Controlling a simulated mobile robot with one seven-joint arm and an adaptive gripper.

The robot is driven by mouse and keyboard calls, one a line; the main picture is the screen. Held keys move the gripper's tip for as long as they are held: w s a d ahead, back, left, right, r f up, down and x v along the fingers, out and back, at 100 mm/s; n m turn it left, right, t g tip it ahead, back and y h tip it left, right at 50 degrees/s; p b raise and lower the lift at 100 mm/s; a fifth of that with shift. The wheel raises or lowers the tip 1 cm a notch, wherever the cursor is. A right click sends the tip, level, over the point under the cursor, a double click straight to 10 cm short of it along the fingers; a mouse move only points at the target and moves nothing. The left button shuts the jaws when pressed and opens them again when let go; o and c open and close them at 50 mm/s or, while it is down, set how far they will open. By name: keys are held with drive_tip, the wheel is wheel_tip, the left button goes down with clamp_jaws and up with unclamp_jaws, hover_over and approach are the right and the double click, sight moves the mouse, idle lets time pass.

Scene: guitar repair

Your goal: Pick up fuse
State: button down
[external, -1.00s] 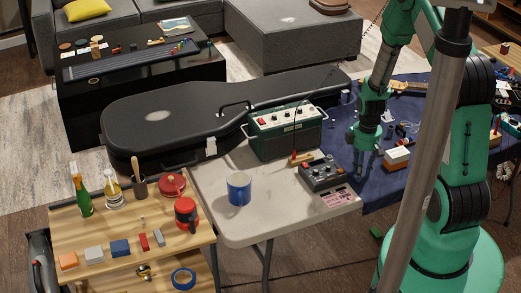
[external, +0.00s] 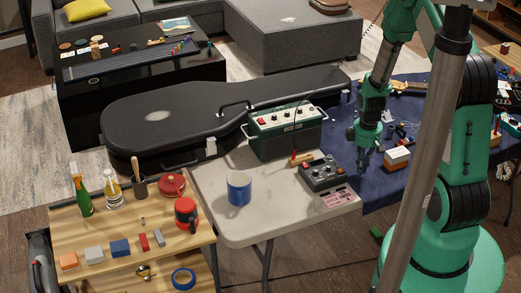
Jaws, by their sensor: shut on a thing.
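My gripper (external: 364,168) is at the near left part of the blue-covered table (external: 375,191), pointing down and just right of the grey table. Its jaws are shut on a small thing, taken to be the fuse. The fuse itself is too small and too hidden between the fingers to make out. I cannot tell from this view how far the fingertips are above the cloth.
A white and orange box (external: 396,158) stands close to the right of my gripper. A dark pedal (external: 323,175) and a green amplifier (external: 285,133) are to its left on the grey table (external: 262,219). Small parts and tools lie behind on the blue cloth.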

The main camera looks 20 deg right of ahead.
wheel_tip(320, 180, up, 3)
drive_tip(key=shift+f, duration=0.2)
drive_tip(key=s+a+r+p, duration=0.1)
drive_tip(key=s+a+p, duration=0.1)
drive_tip(key=s, duration=1.3)
drive_tip(key=shift+s+a, duration=0.35)
drive_tip(key=shift+a, duration=0.35)
drive_tip(key=shift+r, duration=0.1)
